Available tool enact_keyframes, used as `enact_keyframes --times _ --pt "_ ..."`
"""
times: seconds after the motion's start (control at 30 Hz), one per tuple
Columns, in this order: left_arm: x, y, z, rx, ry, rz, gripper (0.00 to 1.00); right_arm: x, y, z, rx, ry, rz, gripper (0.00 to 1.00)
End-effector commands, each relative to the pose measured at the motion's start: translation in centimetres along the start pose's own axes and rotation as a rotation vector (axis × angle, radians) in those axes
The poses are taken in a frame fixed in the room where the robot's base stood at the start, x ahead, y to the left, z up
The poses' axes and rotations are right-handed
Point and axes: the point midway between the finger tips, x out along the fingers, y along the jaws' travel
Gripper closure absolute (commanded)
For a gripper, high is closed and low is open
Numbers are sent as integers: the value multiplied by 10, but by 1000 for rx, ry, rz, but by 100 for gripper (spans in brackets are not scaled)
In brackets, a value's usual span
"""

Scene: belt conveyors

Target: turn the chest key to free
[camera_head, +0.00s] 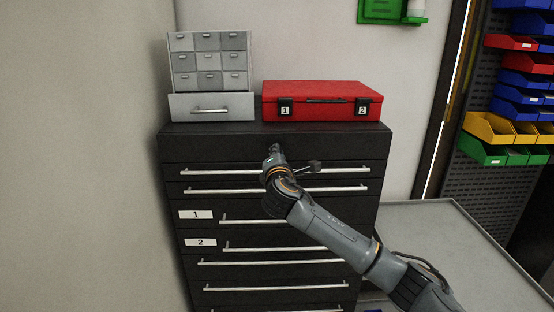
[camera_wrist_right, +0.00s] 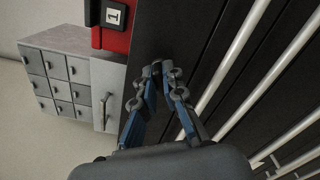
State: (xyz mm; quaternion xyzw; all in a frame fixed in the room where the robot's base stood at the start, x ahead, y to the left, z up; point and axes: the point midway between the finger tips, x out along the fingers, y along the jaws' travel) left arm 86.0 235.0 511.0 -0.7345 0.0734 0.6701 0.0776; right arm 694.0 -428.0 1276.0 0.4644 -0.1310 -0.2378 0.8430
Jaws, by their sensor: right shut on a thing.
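The black tool chest (camera_head: 335,141) stands against the wall with its drawers closed. My right arm reaches in from the lower right, and its gripper (camera_head: 276,148) is at the plain front strip above the top drawer. In the right wrist view the two fingers of this gripper (camera_wrist_right: 165,70) are brought together at the tips, against the dark chest front (camera_wrist_right: 185,40). They are shut on the chest key, which is mostly hidden between the fingertips, so its angle cannot be told. My left gripper is in neither view.
A red case (camera_head: 320,92) and a grey small-drawer cabinet (camera_head: 209,68) stand on the chest. Long drawer handles (camera_head: 275,190) stick out just below my gripper. A grey worktop (camera_head: 450,235) and coloured bins (camera_head: 490,127) are at the right.

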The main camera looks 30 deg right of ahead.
Motion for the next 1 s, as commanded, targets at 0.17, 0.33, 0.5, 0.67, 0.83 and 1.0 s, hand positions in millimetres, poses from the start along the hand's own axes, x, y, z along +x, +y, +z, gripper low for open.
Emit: enact_keyframes --times 0.17,0.33,0.5,0.67,0.83,1.0 --pt "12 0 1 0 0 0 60 0 -3 -1 168 -1 -1 100" --pt "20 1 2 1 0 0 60 0 -3 -1 311 -1 -1 100" --pt "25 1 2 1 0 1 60 0 -3 -1 428 -1 -1 100" --pt "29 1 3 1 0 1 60 0 -3 -1 507 -1 0 100" --pt "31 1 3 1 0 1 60 0 -2 -1 556 -1 0 100" --pt "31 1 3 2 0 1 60 0 -2 0 577 -1 -1 100"
